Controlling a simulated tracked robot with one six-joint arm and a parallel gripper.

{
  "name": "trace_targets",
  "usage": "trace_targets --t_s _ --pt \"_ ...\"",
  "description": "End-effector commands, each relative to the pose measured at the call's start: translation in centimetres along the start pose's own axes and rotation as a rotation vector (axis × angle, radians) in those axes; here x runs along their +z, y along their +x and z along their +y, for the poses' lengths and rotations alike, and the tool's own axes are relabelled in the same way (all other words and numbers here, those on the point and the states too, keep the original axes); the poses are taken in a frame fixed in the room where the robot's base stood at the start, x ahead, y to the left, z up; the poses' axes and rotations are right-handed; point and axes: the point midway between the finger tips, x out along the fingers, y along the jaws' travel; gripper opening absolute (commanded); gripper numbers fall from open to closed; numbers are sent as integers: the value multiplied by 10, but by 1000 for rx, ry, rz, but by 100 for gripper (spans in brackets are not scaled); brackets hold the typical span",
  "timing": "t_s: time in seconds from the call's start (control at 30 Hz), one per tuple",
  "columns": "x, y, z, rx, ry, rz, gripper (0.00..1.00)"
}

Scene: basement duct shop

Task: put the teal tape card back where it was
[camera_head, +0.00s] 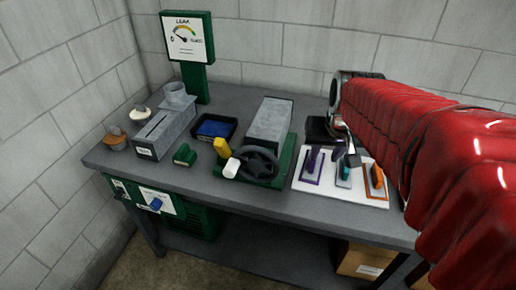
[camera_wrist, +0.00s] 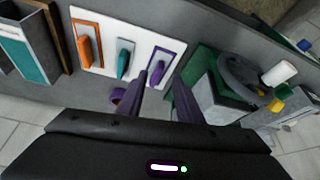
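A white board (camera_head: 330,193) lies on the bench and carries three tools with coloured outlines: purple (camera_head: 313,160), teal (camera_head: 344,171) and orange (camera_head: 376,176). The teal tool, in the middle, also shows in the wrist view (camera_wrist: 125,60). A panel with a large teal face (camera_wrist: 33,58) stands at the left of the wrist view, beside the board's orange end; I cannot tell whether it is the teal tape card. My gripper (camera_wrist: 160,82) is open above the board's back edge, near the purple end, with nothing visible between its fingers. It shows dark in the head view (camera_head: 345,152).
A green device with a black handwheel (camera_head: 258,163) stands left of the board. Further left are a blue-filled tray (camera_head: 213,129), a grey duct box (camera_head: 160,130) and a leak gauge (camera_head: 187,38).

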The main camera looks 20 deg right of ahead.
Motion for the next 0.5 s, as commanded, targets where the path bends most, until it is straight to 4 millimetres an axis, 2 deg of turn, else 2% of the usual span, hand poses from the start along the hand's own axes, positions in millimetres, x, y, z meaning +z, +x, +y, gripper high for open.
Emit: trace_targets --t_s 0.03,0.2,0.5 --pt "9 -9 -15 -15 -34 9 32" --pt "44 -32 -55 -62 -132 26 32" --pt "113 -63 -103 -146 -298 56 32"
